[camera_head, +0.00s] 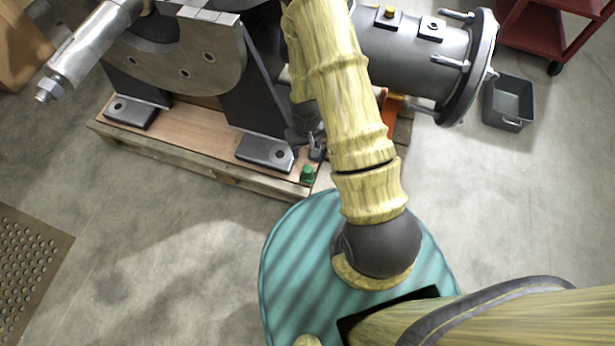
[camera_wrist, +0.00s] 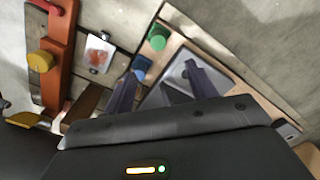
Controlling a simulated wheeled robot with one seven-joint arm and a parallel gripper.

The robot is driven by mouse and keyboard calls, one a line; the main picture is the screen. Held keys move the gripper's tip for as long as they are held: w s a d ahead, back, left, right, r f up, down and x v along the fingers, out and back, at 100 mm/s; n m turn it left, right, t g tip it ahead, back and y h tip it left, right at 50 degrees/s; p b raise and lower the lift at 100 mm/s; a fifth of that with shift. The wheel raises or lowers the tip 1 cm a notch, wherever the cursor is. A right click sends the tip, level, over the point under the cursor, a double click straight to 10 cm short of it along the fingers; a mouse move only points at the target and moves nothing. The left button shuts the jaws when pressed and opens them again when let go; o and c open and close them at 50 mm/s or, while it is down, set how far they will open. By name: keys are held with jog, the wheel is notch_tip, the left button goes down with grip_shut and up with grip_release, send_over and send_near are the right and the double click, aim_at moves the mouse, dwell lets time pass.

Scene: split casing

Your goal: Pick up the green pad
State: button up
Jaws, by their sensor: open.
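The green pad (camera_head: 307,174) is a small green piece at the front right corner of the wooden pallet. In the wrist view the green pad (camera_wrist: 158,37) looks round-topped and lies beyond my fingertips. My gripper (camera_wrist: 161,74) is open, with its two dark fingers apart and nothing held between them. The pad is ahead of the gap and apart from both fingers. In the head view my gripper (camera_head: 305,142) is partly hidden by my arm, just behind the pad.
A small blue piece (camera_wrist: 141,67) is close to my left finger. An orange bar with a yellow knob (camera_wrist: 40,62) stands at left. The pallet (camera_head: 190,160) carries a heavy grey casing (camera_head: 215,75) with metal feet. Clear floor lies in front of the pallet.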

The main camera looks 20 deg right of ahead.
aim_at(308, 169)
notch_tip(308, 169, down, 12)
jog(key=b, duration=0.6)
jog(key=f+b, duration=0.4)
jog(key=f, duration=0.1)
jog(key=shift+w+d+f, duration=0.15)
jog(key=shift+d+f, duration=0.05)
jog(key=shift+r, duration=0.1)
dwell(0.5)
